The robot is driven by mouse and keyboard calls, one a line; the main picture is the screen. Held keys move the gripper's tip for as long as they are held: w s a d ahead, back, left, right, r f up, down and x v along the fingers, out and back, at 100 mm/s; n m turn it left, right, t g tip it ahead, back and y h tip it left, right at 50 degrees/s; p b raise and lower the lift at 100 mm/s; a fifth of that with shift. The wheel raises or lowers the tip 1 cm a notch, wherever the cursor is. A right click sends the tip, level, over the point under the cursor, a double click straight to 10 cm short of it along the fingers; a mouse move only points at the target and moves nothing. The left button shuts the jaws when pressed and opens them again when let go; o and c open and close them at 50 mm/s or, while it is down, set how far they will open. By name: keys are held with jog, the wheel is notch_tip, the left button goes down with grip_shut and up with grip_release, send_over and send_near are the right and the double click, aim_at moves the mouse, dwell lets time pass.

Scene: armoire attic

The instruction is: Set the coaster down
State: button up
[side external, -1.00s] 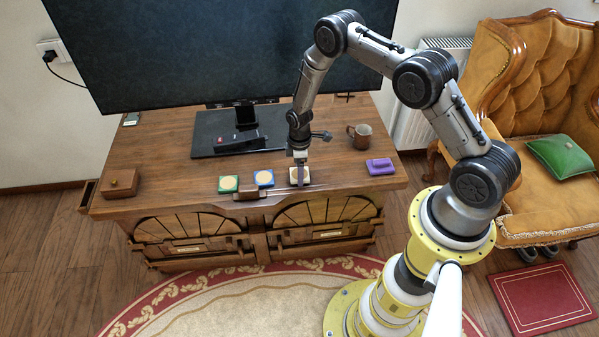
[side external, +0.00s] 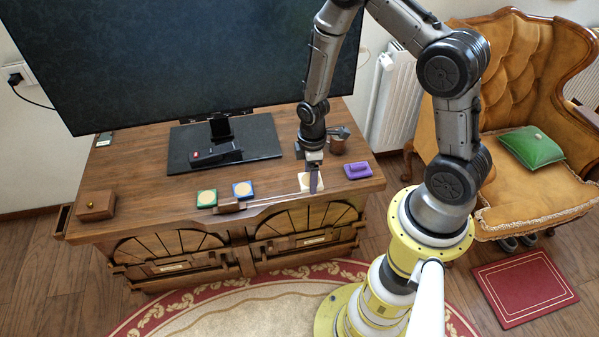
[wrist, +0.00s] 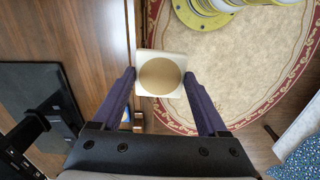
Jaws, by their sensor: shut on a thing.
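The coaster (side external: 308,182) is a pale cream square with a tan disc. My gripper (side external: 315,181) is shut on it, pointing down over the front edge of the wooden cabinet top (side external: 150,160). In the wrist view the coaster (wrist: 160,57) sits between the tips of the two purple fingers (wrist: 160,80). There it overlaps the cabinet edge and the rug. I cannot tell whether it touches the cabinet top. A green coaster (side external: 207,198) and a blue coaster (side external: 242,190) lie to its left.
A purple block-like object (side external: 357,170) lies right of the coaster, with a brown mug (side external: 337,146) behind. A small brown block (side external: 228,206) is at the front edge. A large television (side external: 190,60) stands behind, and a wooden box (side external: 96,206) is far left.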

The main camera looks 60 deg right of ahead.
jog(key=shift+s+r+n, duration=0.15)
jog(key=shift+s+n, duration=0.25)
jog(key=s+d, duration=0.4)
jog(key=d, duration=0.4)
jog(key=w+d+f, duration=0.2)
jog(key=w+f, duration=0.1)
jog(key=w, duration=0.1)
jog(key=w+d+f, duration=0.2)
jog(key=w+f, duration=0.1)
jog(key=w, duration=0.1)
jog(key=w+d+f, duration=0.2)
jog(key=w+f, duration=0.1)
jog(key=w, duration=0.1)
jog(key=shift+w+d+f, duration=0.1)
jog(key=shift+w, duration=0.05)
jog(key=shift+w+d+f, duration=0.1)
jog(key=shift+w+f, duration=0.1)
jog(key=shift+f, duration=1.55)
jog(key=shift+f, duration=0.1)
